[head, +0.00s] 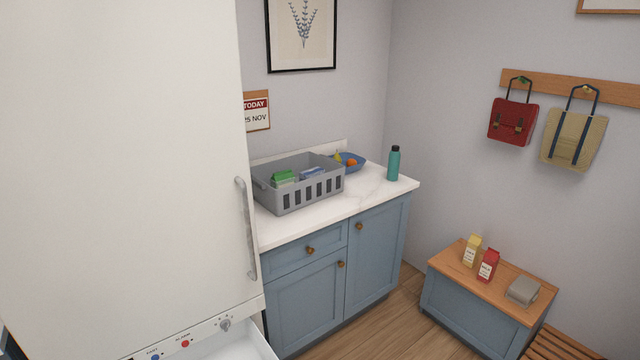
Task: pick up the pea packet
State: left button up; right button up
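A green packet-like item (284,177) lies in the grey slatted basket (290,204) on the worktop. It may be the pea packet, but it is too small for me to read any label. A blue-and-white item (312,173) lies beside it in the basket. The basket wall hides the lower parts of both. Neither of my grippers shows in the head view.
A tall white fridge or freezer (120,150) fills the left, with a white open part (235,346) low down. A teal bottle (393,164) and a blue fruit bowl (350,166) stand on the worktop (372,196). Two cartons stand on the low chest (470,283) at right.

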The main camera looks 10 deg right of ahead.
aim_at(280, 179)
jog(key=z, duration=0.1)
jog(key=i+l+u, duration=0.1)
jog(key=u, duration=0.3)
jog(key=i+l+u, duration=0.1)
jog(key=u, duration=0.35)
jog(key=l+u, duration=0.15)
jog(key=u, duration=0.25)
jog(key=i+l+u, duration=0.1)
jog(key=l+u, duration=0.2)
jog(key=l, duration=0.2)
jog(key=l+u, duration=0.35)
jog(key=l, duration=0.75)
jog(key=l+u, duration=0.15)
jog(key=l, duration=0.4)
jog(key=k, duration=0.05)
